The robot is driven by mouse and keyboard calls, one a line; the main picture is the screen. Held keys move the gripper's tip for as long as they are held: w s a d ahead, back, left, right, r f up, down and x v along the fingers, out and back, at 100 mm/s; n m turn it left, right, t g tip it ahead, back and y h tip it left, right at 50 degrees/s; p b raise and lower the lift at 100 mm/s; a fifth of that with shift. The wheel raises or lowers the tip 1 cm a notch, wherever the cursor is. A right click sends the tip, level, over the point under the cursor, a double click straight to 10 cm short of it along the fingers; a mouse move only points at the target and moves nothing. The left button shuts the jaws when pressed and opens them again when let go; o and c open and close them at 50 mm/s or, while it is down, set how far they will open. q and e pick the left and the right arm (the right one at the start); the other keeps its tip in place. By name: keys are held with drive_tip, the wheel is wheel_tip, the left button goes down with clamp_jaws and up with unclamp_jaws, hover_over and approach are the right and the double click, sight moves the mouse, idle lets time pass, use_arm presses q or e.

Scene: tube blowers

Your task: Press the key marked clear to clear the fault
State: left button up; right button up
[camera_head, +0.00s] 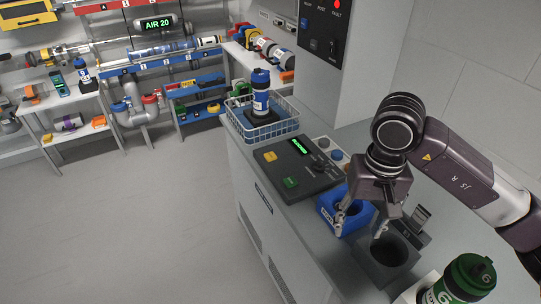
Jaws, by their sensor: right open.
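A dark control panel (286,164) lies on the grey counter with a yellow key (270,156), a green key (291,182) and a lit green display (300,145). The lettering on these keys is too small to read, so I cannot tell which is marked clear. My right gripper (360,224) points down, open and empty, beyond the panel's right end, over the blue block and dark socket. It is apart from the keys. My left gripper is out of view.
A blue block with a hole (330,208) and a dark socket (371,270) sit below my right gripper. A wire basket (236,121) holds a blue-capped bottle (261,91). A green-capped bottle (470,278) stands at front right. Shelves line the back wall; the left floor is clear.

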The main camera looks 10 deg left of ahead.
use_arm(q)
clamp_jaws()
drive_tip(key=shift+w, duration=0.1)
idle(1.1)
